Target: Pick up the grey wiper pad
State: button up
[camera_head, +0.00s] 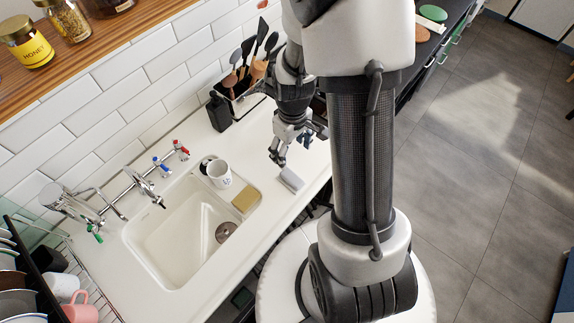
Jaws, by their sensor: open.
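A small grey block, the wiper pad (291,180), lies on the white counter to the right of the sink, near the counter's front edge. My gripper (292,150) is above and slightly behind the pad in the picture, pointing down. Its jaws are open, with nothing seen between them. The pad appears clear of the fingers, though the exact height gap cannot be told from this view.
A utensil holder (241,99) and a black bottle (219,112) stand behind my gripper. Taps line the wall side.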

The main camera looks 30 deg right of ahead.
jog(key=b, duration=0.3)
send_near(292, 177)
notch_tip(292, 177, down, 5)
jog(key=shift+w+a+f, duration=0.1)
notch_tip(292, 177, down, 5)
jog(key=shift+f+b, duration=0.1)
jog(key=shift+b, duration=1.1)
jog(key=shift+c, duration=0.4)
jog(key=c, duration=1.1)
jog(key=shift+o, duration=0.2)
notch_tip(292, 177, up, 20)
jog(key=p, duration=0.6)
